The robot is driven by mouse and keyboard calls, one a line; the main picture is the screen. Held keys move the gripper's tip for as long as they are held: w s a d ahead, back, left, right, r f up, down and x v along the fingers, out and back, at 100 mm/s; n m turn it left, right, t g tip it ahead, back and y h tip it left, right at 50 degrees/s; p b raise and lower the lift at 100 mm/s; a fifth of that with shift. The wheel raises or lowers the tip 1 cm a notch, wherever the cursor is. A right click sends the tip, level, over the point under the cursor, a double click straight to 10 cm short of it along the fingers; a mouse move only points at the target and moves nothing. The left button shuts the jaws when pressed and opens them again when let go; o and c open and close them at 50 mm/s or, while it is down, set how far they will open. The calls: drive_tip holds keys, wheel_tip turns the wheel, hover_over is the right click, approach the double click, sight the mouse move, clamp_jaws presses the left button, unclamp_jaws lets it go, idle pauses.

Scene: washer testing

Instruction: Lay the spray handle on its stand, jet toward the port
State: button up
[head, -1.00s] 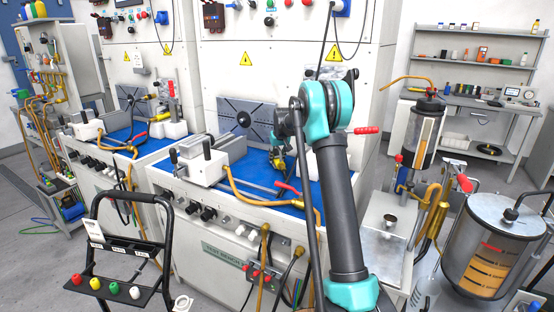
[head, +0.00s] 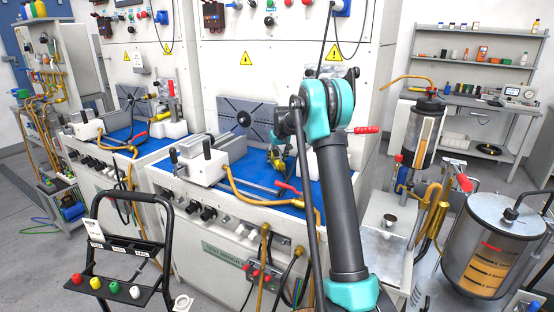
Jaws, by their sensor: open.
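My arm rises in the foreground, with a teal elbow (head: 330,108) and a dark upper link (head: 343,205). It reaches over the right bench. A small yellow-and-dark shape (head: 278,159) lies just left of the arm, too small to identify. I cannot identify the spray handle for certain. A red-gripped lever (head: 288,188) lies on the blue bench top near a tan hose (head: 262,201). Another red grip (head: 367,130) sticks out right of the arm. The stand and port cannot be told apart here.
A grey slotted plate (head: 246,118) stands behind the blue bench top (head: 318,186). A white vise-like block (head: 203,165) is at its left. A black-framed rack (head: 130,240) stands front left. A clear tank (head: 490,245) is at right. Grey floor shows at left.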

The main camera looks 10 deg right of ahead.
sight(280, 150)
drive_tip(key=v, duration=1.1)
drive_tip(key=shift+s+r, duration=0.15)
drive_tip(key=shift+o, duration=0.5)
drive_tip(key=shift+r, duration=0.1)
drive_tip(key=v, duration=0.5)
drive_tip(key=x, duration=1.7)
drive_tip(key=shift+c, duration=0.6)
drive_tip(key=c, duration=1.2)
drive_tip(key=shift+c, duration=0.2)
